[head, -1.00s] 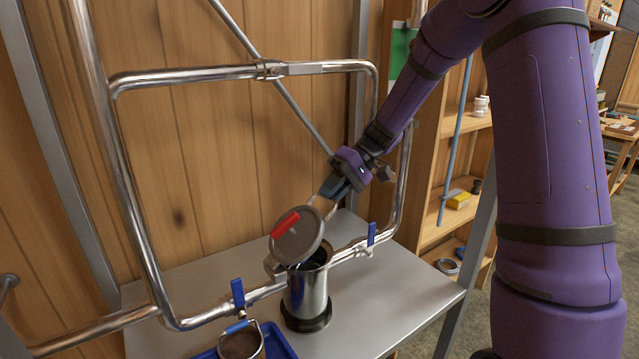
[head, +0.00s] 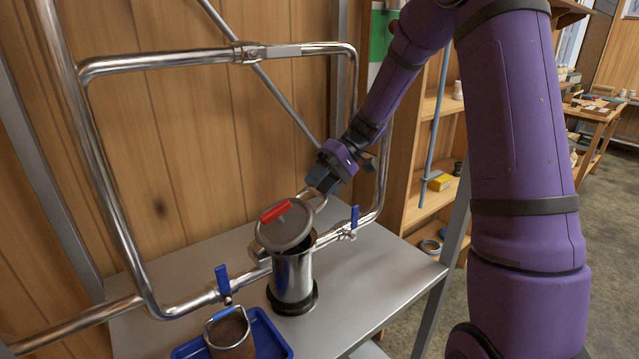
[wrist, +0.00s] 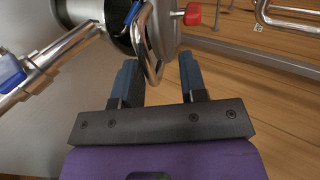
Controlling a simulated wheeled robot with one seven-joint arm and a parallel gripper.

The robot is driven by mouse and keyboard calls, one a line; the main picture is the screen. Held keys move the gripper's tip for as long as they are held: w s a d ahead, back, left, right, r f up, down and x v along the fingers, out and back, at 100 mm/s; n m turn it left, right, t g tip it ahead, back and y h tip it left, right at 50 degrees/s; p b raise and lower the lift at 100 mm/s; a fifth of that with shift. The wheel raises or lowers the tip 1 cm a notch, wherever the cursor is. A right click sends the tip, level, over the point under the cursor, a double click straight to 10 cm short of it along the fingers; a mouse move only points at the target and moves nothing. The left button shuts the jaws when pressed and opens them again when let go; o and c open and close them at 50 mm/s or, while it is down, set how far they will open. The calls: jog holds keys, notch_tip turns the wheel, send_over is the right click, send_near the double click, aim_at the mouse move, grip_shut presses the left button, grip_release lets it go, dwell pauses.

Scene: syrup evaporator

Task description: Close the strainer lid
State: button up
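The strainer (head: 293,280) is an upright steel cylinder with a dark base ring on the metal table. Its round grey lid (head: 298,229), with a red handle (head: 275,211), sits tilted over the mouth, and a dark gap shows at the right. My gripper (head: 318,184) is behind and above the lid, to its right. In the wrist view my gripper (wrist: 158,82) has its two blue fingers apart. A bent metal loop (wrist: 150,50) by the lid reaches toward the left finger; I cannot tell if they touch.
Steel pipes with blue valve levers (head: 222,279) run on both sides of the strainer. A blue tray (head: 274,340) holding a basket with a blue handle (head: 231,335) is at the front left. The table (head: 375,270) is clear to the right.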

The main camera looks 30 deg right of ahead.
jog(key=s+r, duration=0.2)
jog(key=s, duration=0.6)
jog(key=s+a+r, duration=0.1)
jog(key=s+r, duration=0.2)
jog(key=s, duration=0.5)
jog(key=shift+a, duration=0.2)
dwell(0.4)
jog(key=s+d+r+m+t+h, duration=0.2)
jog(key=s+r+t+h, duration=0.5)
jog(key=s+r+h, duration=0.3)
jog(key=shift+s, duration=0.8)
